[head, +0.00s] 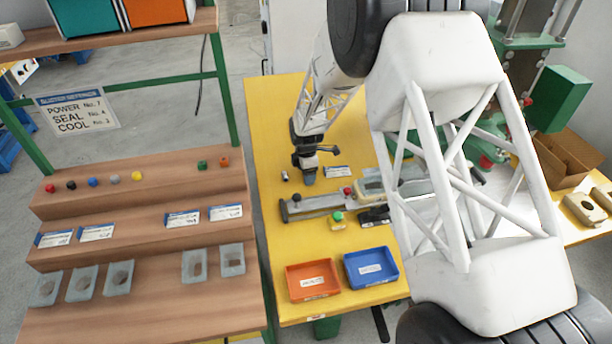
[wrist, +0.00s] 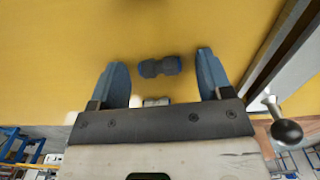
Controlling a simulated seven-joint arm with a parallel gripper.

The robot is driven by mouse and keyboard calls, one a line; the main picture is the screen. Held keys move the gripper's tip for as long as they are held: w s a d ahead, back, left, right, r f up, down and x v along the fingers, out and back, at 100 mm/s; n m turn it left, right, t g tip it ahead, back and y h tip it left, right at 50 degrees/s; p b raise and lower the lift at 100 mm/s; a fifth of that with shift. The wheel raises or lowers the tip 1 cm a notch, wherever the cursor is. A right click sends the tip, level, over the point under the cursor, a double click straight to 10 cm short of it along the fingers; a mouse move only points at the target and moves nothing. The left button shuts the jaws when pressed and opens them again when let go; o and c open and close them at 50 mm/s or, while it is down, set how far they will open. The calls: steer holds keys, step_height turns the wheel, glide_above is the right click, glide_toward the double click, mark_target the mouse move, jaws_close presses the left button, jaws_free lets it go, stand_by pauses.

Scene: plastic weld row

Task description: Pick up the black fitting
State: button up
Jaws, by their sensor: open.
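A dark grey to black fitting (wrist: 160,66), with a narrower waist and bluish ends, lies on the yellow table in the wrist view. It shows between the tips of my gripper (wrist: 162,58), whose two blue fingers are spread on either side of it without visible contact. In the head view my gripper (head: 309,177) points down over the far part of the yellow table. The fitting cannot be made out there, and my gripper may hide it. How far the fingertips are above it is hard to tell.
A long metal fixture (head: 318,204) lies just nearer than my gripper; a dark ball knob (wrist: 285,132) shows in the wrist view. An orange tray (head: 290,283) and a blue tray (head: 392,277) stand at the front. Stepped wooden shelves (head: 140,215) with small coloured pieces are left.

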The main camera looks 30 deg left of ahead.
steer(key=shift+c, duration=0.4)
steer(key=c, duration=0.9)
steer(key=shift+r, duration=0.1)
steer(key=shift+r, duration=0.8)
step_height(320, 180, up, 2)
steer(key=s+d, duration=0.7)
steer(key=s+d+r, duration=0.1)
steer(key=s+d, duration=0.3)
steer(key=shift+s+d+r, duration=0.1)
steer(key=shift+s, duration=0.1)
steer(key=shift+w+d, duration=0.1)
